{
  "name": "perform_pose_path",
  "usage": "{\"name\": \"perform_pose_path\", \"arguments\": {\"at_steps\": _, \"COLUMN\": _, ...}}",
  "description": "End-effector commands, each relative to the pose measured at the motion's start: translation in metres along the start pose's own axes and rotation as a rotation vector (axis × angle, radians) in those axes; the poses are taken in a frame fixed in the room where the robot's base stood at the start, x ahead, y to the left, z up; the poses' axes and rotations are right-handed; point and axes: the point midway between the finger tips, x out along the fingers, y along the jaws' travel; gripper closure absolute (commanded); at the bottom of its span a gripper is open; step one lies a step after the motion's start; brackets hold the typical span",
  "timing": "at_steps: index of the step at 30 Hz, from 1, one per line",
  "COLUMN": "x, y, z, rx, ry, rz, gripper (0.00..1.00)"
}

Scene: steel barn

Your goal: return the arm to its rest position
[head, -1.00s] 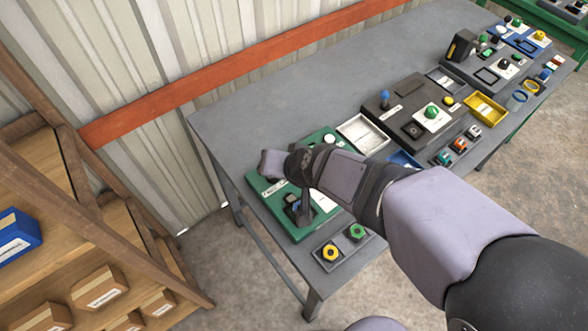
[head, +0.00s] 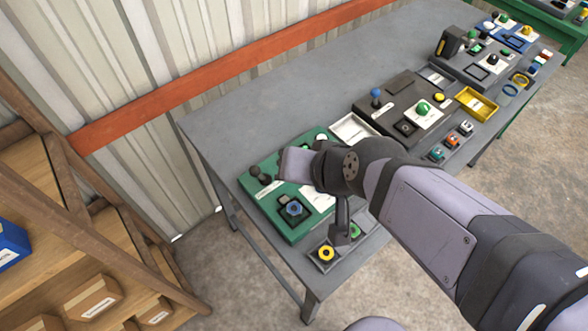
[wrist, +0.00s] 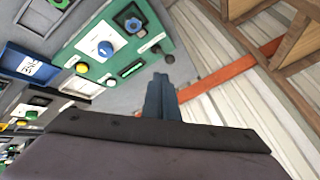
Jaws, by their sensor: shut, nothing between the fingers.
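My gripper (head: 342,236) hangs down from my arm in the head view, in front of the green control panel (head: 270,215). Its tips show close to a small grey holder with a yellow knob (head: 325,253) and a green knob (head: 355,230). I cannot tell how high above the holder they are. In the wrist view my gripper's dark fingers (wrist: 160,88) are together with nothing between them. The green panel (wrist: 150,65) is ahead of them, with a blue knob (wrist: 105,48) on a white plate. My arm hides part of the panel in the head view.
The grey table (head: 240,110) runs along the corrugated wall; its back left is bare. A white tray (head: 352,129), a dark control box (head: 395,110) and a yellow tray (head: 476,103) stand further right. A wooden shelf (head: 95,240) with boxes is at left.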

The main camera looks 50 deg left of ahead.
Motion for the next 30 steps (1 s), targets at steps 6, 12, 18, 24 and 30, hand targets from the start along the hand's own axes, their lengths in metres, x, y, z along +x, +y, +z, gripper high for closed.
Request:
{"name": "perform_pose_path", "arguments": {"at_steps": 6, "x": -0.001, "y": 0.000, "z": 0.000, "rx": 0.001, "ry": 0.000, "rz": 0.000, "gripper": 1.00}}
{"name": "perform_pose_path", "arguments": {"at_steps": 12, "x": 0.000, "y": 0.009, "z": 0.021, "rx": -0.072, "ry": -0.074, "rz": 0.029, "gripper": 1.00}}
{"name": "perform_pose_path", "arguments": {"at_steps": 18, "x": 0.004, "y": 0.046, "z": 0.075, "rx": -0.176, "ry": -0.226, "rz": 0.114, "gripper": 1.00}}
{"name": "perform_pose_path", "arguments": {"at_steps": 24, "x": -0.004, "y": 0.102, "z": 0.122, "rx": -0.218, "ry": -0.364, "rz": 0.217, "gripper": 1.00}}
{"name": "perform_pose_path", "arguments": {"at_steps": 30, "x": -0.026, "y": 0.174, "z": 0.149, "rx": -0.115, "ry": -0.440, "rz": 0.327, "gripper": 1.00}}
